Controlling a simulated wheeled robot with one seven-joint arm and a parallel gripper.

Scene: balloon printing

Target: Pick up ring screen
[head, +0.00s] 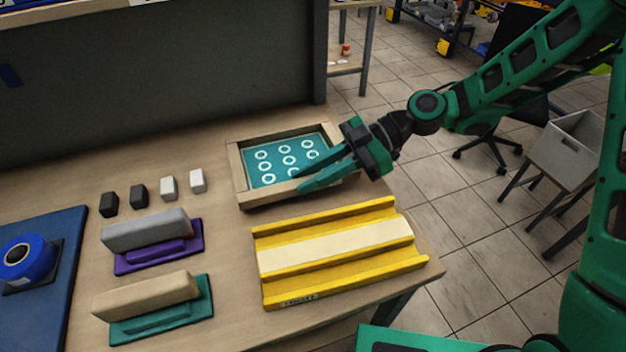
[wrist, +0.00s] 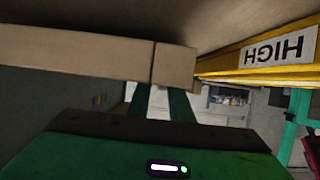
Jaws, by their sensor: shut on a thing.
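The ring screen (head: 238,180) is a wooden frame around a teal sheet with several white rings. It is on or just above the table's back right part in the head view; I cannot tell whether it touches the table. My gripper (head: 299,179) reaches in from the right, with its green fingers at the frame's right and front side. It is shut on the screen's frame. In the wrist view the wooden frame (wrist: 90,55) spans the upper left, and the green fingers (wrist: 160,102) run up to it. The fingertips are hidden behind the wood there.
A yellow rack with a cream strip (head: 335,247) lies just in front of the screen. Small black and white blocks (head: 168,188), a purple-based squeegee (head: 150,237) and a teal-based one (head: 150,303) are to the left. A dark panel (head: 160,90) stands behind.

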